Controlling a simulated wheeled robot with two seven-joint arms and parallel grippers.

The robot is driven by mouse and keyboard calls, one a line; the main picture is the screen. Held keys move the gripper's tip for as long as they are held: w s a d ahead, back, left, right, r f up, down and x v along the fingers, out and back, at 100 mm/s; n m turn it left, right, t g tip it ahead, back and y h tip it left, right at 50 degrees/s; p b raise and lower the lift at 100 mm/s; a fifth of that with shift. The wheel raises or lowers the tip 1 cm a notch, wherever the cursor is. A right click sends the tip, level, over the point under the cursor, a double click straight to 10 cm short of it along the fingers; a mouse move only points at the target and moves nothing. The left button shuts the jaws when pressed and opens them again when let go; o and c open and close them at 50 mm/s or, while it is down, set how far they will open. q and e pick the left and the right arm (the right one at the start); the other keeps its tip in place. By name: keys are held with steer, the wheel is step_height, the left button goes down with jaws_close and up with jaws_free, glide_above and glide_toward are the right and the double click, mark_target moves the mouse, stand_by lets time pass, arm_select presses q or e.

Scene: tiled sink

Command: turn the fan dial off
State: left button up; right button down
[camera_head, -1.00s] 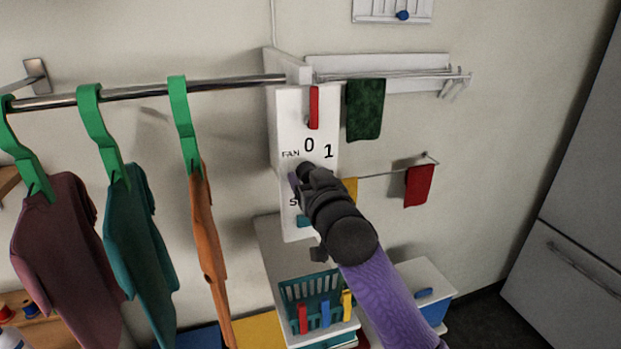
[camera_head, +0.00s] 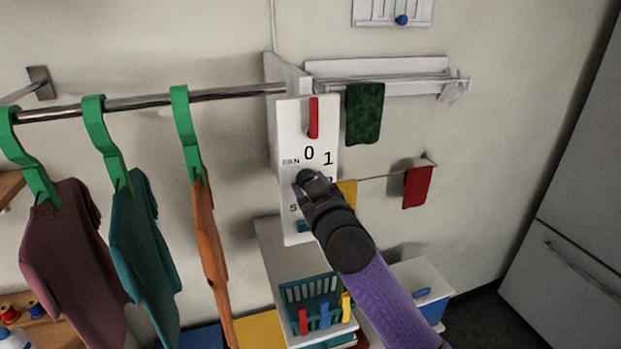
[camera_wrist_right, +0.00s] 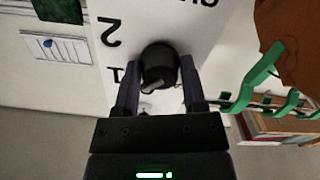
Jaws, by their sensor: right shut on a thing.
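The fan dial (camera_wrist_right: 158,66) is a round black knob on a white panel (camera_head: 291,125) marked FAN, with 0 and 1 readable in the head view. My right gripper (camera_wrist_right: 161,62) is shut on the dial, one finger on each side of it in the wrist view. A pale pointer mark on the knob faces down and left in that upside-down view, below the 1. Whether it lines up with 0 is hidden by the gripper. In the head view my right gripper (camera_head: 306,182) covers the dial and part of the panel. My left gripper is out of view.
A red lever (camera_head: 314,117) sits above the dial on the panel. A metal rail (camera_head: 235,93) with green hangers and clothes runs to the left. A green cloth (camera_head: 365,113) hangs at right. A teal basket (camera_head: 311,291) with clothespins stands below the arm.

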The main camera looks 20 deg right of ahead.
steer(key=shift+r+n+p, duration=0.1)
steer(key=shift+n+p, duration=1.7)
steer(key=shift+n, duration=2.3)
steer(key=shift+c, duration=0.7)
jaws_free()
steer(key=shift+s, duration=0.1)
steer(key=s, duration=0.9)
steer(key=shift+s+d+b, duration=0.25)
steer(key=shift+s+b, duration=0.05)
steer(key=shift+s, duration=0.05)
